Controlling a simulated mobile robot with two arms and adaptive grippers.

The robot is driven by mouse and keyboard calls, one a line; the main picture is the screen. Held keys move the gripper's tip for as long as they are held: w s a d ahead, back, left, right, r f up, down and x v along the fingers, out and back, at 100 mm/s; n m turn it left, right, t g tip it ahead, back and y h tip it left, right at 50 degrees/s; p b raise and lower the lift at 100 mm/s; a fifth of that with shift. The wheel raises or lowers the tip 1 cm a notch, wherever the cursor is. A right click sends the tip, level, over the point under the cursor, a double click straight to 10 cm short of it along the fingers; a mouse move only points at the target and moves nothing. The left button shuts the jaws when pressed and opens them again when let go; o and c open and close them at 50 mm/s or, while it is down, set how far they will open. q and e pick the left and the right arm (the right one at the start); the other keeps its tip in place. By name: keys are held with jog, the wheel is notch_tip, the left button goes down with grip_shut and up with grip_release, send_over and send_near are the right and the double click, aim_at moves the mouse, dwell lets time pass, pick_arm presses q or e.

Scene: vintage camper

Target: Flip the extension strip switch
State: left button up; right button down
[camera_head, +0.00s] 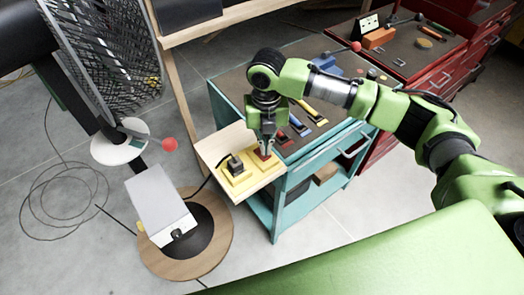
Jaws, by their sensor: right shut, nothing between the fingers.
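A yellow extension strip (236,182) lies on a light wooden board (212,150) at the left side of a teal cart. A dark plug with a cable sits in the strip's left part. A red switch (265,154) shows at the strip's right part. My right gripper (265,151) points down at the red switch, its fingers shut and empty. The fingertips are at or just above the switch; I cannot tell whether they touch it. The fingers partly cover the switch, so its position is unclear. My left gripper is not in view.
The teal cart (282,208) holds several tools on its top, close to my right gripper. A red tool cabinet (420,62) stands behind at right. A metal mesh fan cage (105,45), a round wooden base (225,240) and loose cable lie at left. A green surface fills the lower right.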

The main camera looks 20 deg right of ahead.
jog(key=shift+f+b, duration=0.35)
jog(key=shift+f, duration=0.8)
dwell(0.4)
jog(key=shift+r, duration=0.1)
notch_tip(320, 180, up, 7)
jog(key=p, duration=0.8)
dwell(0.3)
